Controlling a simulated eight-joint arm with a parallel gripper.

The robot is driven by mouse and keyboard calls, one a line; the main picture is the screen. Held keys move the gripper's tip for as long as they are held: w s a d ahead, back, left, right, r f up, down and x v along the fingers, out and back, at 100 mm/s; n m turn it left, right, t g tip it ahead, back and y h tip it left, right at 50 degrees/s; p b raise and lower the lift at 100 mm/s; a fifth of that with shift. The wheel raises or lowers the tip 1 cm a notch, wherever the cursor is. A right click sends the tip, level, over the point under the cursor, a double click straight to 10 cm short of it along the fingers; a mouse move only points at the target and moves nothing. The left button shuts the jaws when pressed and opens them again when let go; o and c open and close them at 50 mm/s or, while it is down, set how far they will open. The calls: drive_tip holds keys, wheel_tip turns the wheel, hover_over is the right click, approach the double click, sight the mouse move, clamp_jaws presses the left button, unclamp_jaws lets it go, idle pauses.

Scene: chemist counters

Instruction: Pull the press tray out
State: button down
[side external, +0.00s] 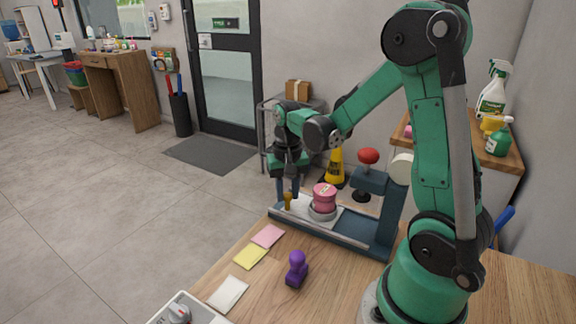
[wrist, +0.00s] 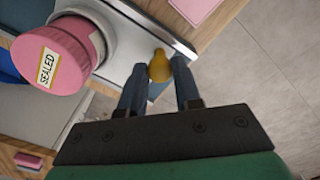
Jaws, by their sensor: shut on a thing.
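The press (side external: 372,215) is a dark blue-grey frame with a red knob (side external: 368,156) on top and a long base. Its pale metal tray (side external: 346,222) extends left along the base, with a yellow-brown handle (side external: 287,201) at its left end. A pink lidded jar (side external: 325,196) stands on the tray in a round grey holder; in the wrist view its "SEALED" label shows on the jar (wrist: 70,50). My gripper (side external: 289,188) is at the handle. In the wrist view, the fingers of my gripper (wrist: 158,85) stand either side of the handle (wrist: 160,68), closed on it.
A purple stamp (side external: 296,269) and pink, yellow and white paper notes (side external: 250,256) lie on the wooden counter in front. A white device with a dial (side external: 180,314) is at the lower edge. Beyond the tray's handle end is open floor.

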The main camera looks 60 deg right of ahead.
drive_tip(key=shift+w, duration=1.55)
drive_tip(key=c, duration=0.6)
unclamp_jaws()
wheel_tip(320, 180, up, 6)
drive_tip(key=shift+f, duration=0.2)
drive_tip(key=shift+a, duration=0.1)
